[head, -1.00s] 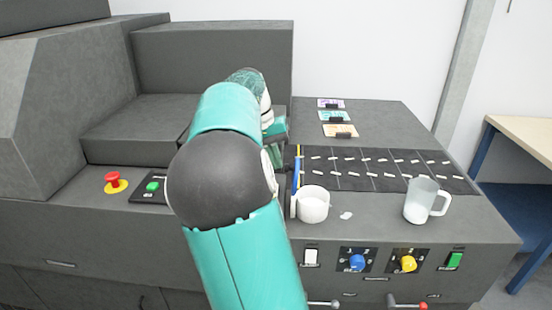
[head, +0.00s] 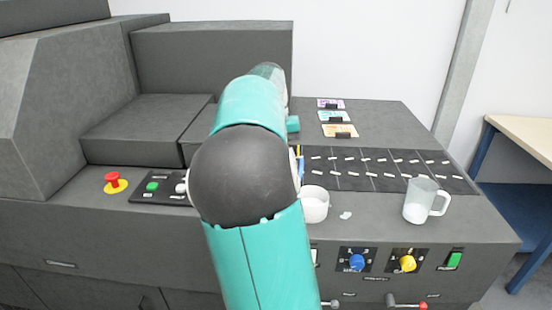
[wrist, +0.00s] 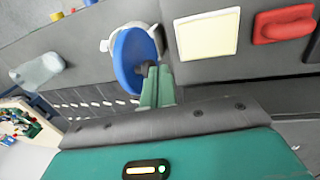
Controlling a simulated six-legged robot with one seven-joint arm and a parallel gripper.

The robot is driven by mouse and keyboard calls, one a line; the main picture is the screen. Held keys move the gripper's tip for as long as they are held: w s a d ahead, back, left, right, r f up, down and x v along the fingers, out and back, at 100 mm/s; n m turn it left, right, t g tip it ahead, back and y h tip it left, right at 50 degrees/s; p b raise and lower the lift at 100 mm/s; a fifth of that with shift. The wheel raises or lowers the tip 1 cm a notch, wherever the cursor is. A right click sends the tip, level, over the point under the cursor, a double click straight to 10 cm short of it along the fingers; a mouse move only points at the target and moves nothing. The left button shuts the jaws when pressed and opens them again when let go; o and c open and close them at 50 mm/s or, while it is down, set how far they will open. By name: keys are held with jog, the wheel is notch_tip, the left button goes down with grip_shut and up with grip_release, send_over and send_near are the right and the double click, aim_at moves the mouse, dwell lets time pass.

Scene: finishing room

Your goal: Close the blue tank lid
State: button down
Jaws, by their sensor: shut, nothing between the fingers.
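The blue tank lid (wrist: 128,62) shows in the wrist view as a tilted disc standing open beside the white round tank (wrist: 104,45). A dark knob (wrist: 147,71) sticks out from its face. My gripper (wrist: 158,86) is shut and empty, its green fingertips close to the knob and the lid's edge; I cannot tell if they touch. In the head view the white tank (head: 316,205) stands on the grey worktop, and only a thin strip of the lid (head: 299,160) shows past my arm. My fingers are hidden there.
A frosted mug (head: 419,201) stands right of the tank. A black mat with white pieces (head: 385,168) lies behind. Blue (head: 357,262) and yellow (head: 408,263) knobs sit on the front panel. A red button (head: 112,180) is at left.

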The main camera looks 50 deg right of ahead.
jog(key=s+d+f+t+y, duration=0.6)
jog(key=s+d+t, duration=0.1)
jog(key=s, duration=0.3)
jog(key=shift+s+d, duration=0.4)
jog(key=shift+d, duration=0.35)
jog(key=shift+f, duration=0.15)
dwell(0.4)
